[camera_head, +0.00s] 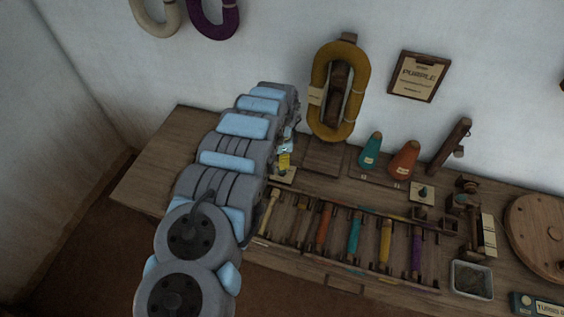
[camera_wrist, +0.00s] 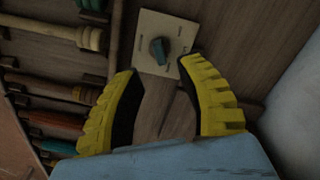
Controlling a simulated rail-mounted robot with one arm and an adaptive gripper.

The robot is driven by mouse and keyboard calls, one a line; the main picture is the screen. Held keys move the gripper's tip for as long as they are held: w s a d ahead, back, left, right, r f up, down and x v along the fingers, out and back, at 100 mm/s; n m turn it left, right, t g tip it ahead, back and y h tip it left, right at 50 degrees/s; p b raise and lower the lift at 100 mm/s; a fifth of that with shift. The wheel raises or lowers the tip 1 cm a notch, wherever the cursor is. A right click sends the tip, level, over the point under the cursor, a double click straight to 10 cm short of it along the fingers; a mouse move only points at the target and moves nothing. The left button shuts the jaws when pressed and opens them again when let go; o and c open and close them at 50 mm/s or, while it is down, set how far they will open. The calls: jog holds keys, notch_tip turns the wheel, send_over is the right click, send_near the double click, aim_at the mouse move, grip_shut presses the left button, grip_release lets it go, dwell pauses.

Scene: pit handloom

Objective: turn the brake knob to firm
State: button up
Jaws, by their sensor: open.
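A dark blue-grey knob (camera_wrist: 158,51) sits on a square cream plate (camera_wrist: 151,30) with small marks too blurred to read. My gripper (camera_wrist: 161,68) is open and empty, its yellow-ridged fingers spread just short of the knob in the wrist view. The knob lies between the lines of the two fingertips, and no contact is seen. In the head view my gripper (camera_head: 284,163) is over a cream plate (camera_head: 282,178) at the left end of the bobbin rack, and the knob there is hidden. A second cream plate with a dark knob (camera_head: 422,191) stands farther right. I cannot read which knob is the brake.
A rack with several coloured bobbins (camera_head: 355,235) lies right of my gripper. Behind stand a yellow yarn hank (camera_head: 319,92), a teal cone (camera_head: 369,152) and an orange cone (camera_head: 404,161). A grey tray (camera_head: 472,280) and round wooden disc (camera_head: 540,225) are at right.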

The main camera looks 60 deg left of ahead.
jog(key=shift+r, duration=0.6)
dwell(0.3)
